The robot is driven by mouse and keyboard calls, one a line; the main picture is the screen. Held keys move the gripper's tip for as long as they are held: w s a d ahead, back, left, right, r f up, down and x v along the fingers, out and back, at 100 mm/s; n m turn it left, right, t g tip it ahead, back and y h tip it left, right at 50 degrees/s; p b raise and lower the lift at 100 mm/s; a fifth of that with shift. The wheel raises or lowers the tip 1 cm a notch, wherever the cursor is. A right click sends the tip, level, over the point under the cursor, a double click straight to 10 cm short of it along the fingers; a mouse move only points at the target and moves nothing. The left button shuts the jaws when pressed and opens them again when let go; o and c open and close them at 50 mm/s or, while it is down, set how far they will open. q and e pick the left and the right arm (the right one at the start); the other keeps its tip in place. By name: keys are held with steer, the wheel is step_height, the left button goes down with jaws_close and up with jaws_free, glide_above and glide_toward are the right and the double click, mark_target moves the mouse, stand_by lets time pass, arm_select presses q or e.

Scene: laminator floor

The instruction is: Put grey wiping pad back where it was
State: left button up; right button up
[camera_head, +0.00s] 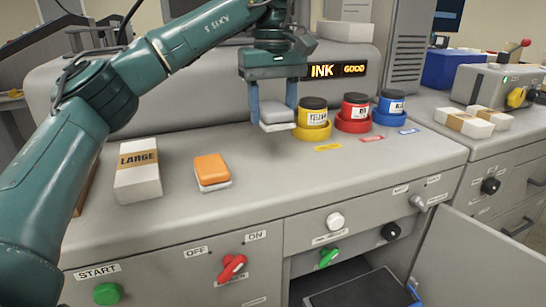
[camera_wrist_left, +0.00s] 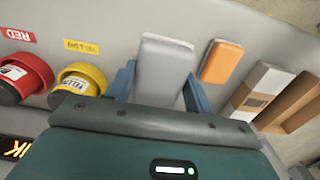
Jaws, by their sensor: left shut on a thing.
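The grey wiping pad (camera_head: 276,114) is light grey on top with a paler lower layer. My left gripper (camera_head: 275,119) is shut on the pad, a blue finger on each side, and holds it above the counter (camera_head: 262,186), left of the yellow ink pot. In the left wrist view the pad (camera_wrist_left: 163,66) sits between the two fingers (camera_wrist_left: 160,90). An orange pad (camera_head: 211,170) with a white base lies on the counter to the left; it also shows in the left wrist view (camera_wrist_left: 221,62). My right gripper is not in view.
Yellow (camera_head: 313,116), red (camera_head: 354,112) and blue (camera_head: 389,107) ink pots stand in a row with labels in front. A white box marked LARGE (camera_head: 138,178) stands at the left. An open door (camera_head: 470,262) juts out at lower right. The counter's front middle is clear.

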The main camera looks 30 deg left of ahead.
arm_select(q)
glide_above(273, 168)
step_height(273, 168, down, 5)
steer(key=shift+s+r, duration=0.1)
steer(key=shift+f, duration=2.35)
steer(key=shift+f, duration=0.1)
steer(key=o, duration=0.9)
